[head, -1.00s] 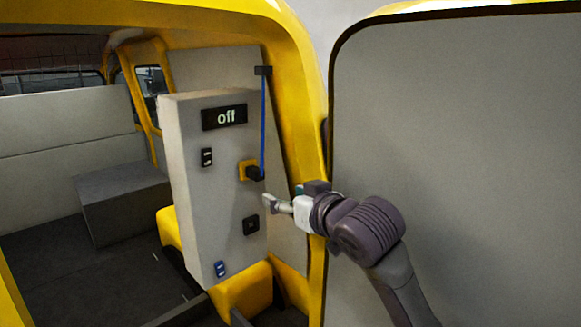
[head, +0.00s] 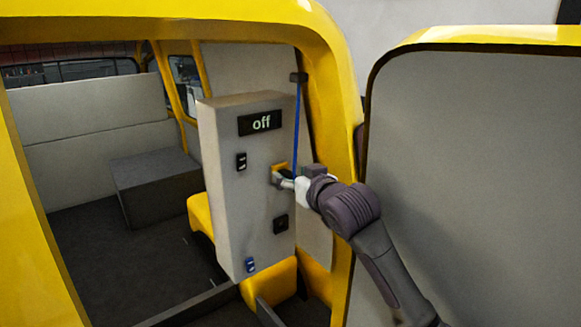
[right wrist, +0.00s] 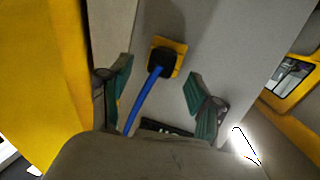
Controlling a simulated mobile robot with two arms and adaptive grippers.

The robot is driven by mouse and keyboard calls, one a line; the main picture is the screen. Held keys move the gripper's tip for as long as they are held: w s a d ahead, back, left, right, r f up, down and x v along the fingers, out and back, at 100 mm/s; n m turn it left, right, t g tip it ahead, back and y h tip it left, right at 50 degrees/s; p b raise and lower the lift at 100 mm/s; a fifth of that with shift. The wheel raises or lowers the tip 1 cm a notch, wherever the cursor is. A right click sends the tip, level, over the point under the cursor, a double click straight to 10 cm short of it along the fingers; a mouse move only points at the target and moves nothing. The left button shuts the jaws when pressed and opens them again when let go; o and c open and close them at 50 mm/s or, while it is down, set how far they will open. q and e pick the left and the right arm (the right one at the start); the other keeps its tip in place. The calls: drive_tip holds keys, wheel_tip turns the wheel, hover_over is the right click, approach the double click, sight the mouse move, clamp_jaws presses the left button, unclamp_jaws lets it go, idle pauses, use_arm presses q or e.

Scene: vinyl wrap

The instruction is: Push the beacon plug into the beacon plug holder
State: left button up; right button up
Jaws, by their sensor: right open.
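The beacon plug (right wrist: 159,62) is black with a blue cable and sits at the yellow beacon plug holder (right wrist: 181,54) on the grey panel. I cannot tell how deep it sits. In the head view the holder (head: 279,167) shows as a yellow edge, and my gripper mostly hides the plug. My right gripper (head: 280,180) is at the plug. In the right wrist view my right gripper (right wrist: 157,80) is open, its green-padded fingers on either side of the plug and cable with gaps to both. My left gripper is not in view.
The grey panel box (head: 225,185) has a display reading "off" (head: 261,122), a black switch (head: 241,161), a dark socket (head: 281,224) and a blue switch (head: 250,265). The blue cable (head: 297,120) runs up to a bracket. A yellow door frame (head: 345,100) stands close on the right.

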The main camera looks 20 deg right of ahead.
drive_tip(key=shift+x, duration=0.8)
drive_tip(key=shift+c, duration=0.3)
clamp_jaws()
drive_tip(key=c, duration=0.7)
unclamp_jaws()
clamp_jaws()
drive_tip(key=shift+s+d, duration=0.15)
drive_tip(key=shift+s, duration=0.3)
drive_tip(key=shift+s+d, duration=0.1)
drive_tip(key=shift+d, duration=0.15)
